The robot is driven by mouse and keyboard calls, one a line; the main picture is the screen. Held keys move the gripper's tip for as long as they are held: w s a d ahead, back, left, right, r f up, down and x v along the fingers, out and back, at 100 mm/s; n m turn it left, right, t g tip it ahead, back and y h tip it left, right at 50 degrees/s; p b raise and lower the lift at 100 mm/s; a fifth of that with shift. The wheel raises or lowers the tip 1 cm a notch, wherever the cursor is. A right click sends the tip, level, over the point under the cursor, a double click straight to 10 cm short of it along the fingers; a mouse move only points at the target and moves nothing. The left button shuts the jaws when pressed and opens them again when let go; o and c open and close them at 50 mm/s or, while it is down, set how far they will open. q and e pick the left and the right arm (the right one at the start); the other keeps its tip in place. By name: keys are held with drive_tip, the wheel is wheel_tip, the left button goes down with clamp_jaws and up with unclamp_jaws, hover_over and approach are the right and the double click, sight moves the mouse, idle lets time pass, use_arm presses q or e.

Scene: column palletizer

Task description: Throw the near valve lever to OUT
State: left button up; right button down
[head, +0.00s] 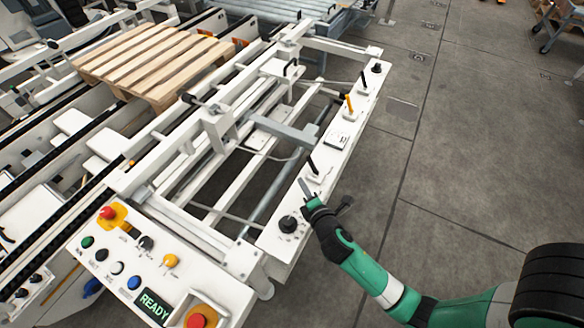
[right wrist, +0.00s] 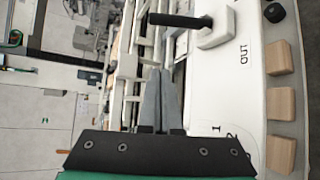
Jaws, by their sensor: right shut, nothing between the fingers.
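The near valve lever (head: 313,165) is a black handle on a white base on the long white panel, the closest of the levers in the head view. In the right wrist view the lever (right wrist: 180,20) sticks out to the left from its white base. My right gripper (head: 303,186) is just on the near side of the lever, over the panel. In the right wrist view its grey fingers (right wrist: 158,80) are together and empty, with a visible gap between their tips and the handle. My left gripper is not in view.
Farther along the panel are an orange lever (head: 350,103), another black lever (head: 364,77) and a black knob (head: 376,68). A nearer black knob (head: 288,223) sits beside my right gripper. A button console (head: 128,262) is at the lower left.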

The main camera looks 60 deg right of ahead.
sight(312, 166)
drive_tip(key=shift+s+d, duration=0.4)
drive_tip(key=shift+d, duration=0.25)
drive_tip(key=shift+w+a, duration=0.15)
drive_tip(key=shift+a, duration=0.05)
drive_tip(key=b+x, duration=0.4)
drive_tip(key=x, duration=0.5)
drive_tip(key=shift+w+d+f, duration=0.1)
drive_tip(key=shift+d+f, duration=0.05)
drive_tip(key=shift+f, duration=0.1)
drive_tip(key=shift+s+d+r+p, duration=0.15)
drive_tip(key=shift+s+d+r, duration=0.2)
drive_tip(key=shift+s, duration=0.25)
drive_tip(key=shift+s+d+r+p, duration=0.15)
drive_tip(key=shift+s+d+r, duration=0.1)
drive_tip(key=shift+s+r, duration=0.3)
drive_tip(key=shift+s, duration=0.45)
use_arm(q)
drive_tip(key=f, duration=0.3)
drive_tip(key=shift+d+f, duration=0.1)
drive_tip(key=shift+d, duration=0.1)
use_arm(e)
drive_tip(key=shift+w, duration=0.1)
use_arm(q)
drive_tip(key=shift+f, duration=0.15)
